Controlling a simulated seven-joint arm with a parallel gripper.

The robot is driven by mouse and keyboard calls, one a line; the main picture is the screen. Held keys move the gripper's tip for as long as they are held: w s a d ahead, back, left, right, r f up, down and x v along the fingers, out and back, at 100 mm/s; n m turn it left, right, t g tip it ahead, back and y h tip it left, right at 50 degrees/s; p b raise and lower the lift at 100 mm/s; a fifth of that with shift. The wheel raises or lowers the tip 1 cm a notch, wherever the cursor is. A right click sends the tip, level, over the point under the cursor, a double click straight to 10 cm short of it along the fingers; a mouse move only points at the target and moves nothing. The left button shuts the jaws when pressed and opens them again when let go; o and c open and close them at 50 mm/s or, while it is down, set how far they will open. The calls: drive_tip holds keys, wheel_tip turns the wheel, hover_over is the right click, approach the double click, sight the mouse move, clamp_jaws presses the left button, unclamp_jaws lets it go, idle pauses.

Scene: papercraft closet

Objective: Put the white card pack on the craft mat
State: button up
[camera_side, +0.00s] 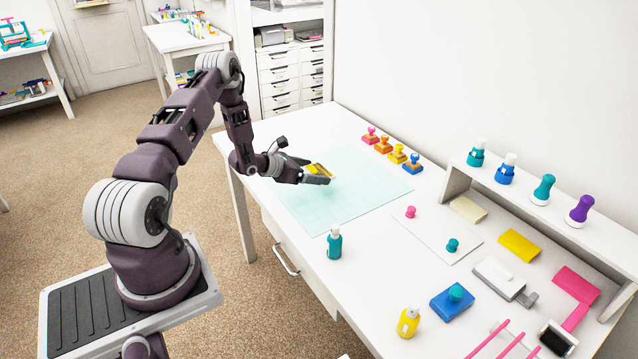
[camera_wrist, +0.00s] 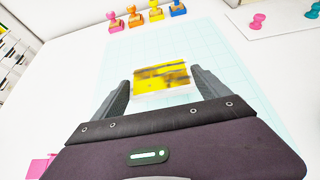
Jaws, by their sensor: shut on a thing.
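A flat pack with a yellow, dark-marked face and a white edge (camera_wrist: 162,80) sits between the two fingers of my gripper (camera_wrist: 163,88) in the wrist view. In the side view the pack (camera_side: 319,169) shows yellow at the fingertips of my gripper (camera_side: 318,176). My gripper is shut on it. The pale aqua craft mat (camera_side: 350,200) lies flat on the white table, and its grid also shows in the wrist view (camera_wrist: 120,50). The pack is over the mat's far left part, seemingly a little above it; the exact gap is hard to tell.
Several stamps (camera_side: 384,145) stand beyond the mat. A teal bottle (camera_side: 334,243) stands by its near edge. A white sheet (camera_side: 438,232) with two small stamps lies to the right. Cream (camera_side: 468,208) and yellow (camera_side: 519,246) packs lie by the shelf. The mat's middle is clear.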

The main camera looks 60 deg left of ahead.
sight(313, 190)
wheel_tip(313, 190, down, 4)
drive_tip(key=shift+f, duration=0.25)
drive_tip(key=shift+f, duration=0.15)
drive_tip(key=o, duration=1.3)
drive_tip(key=shift+o, duration=0.2)
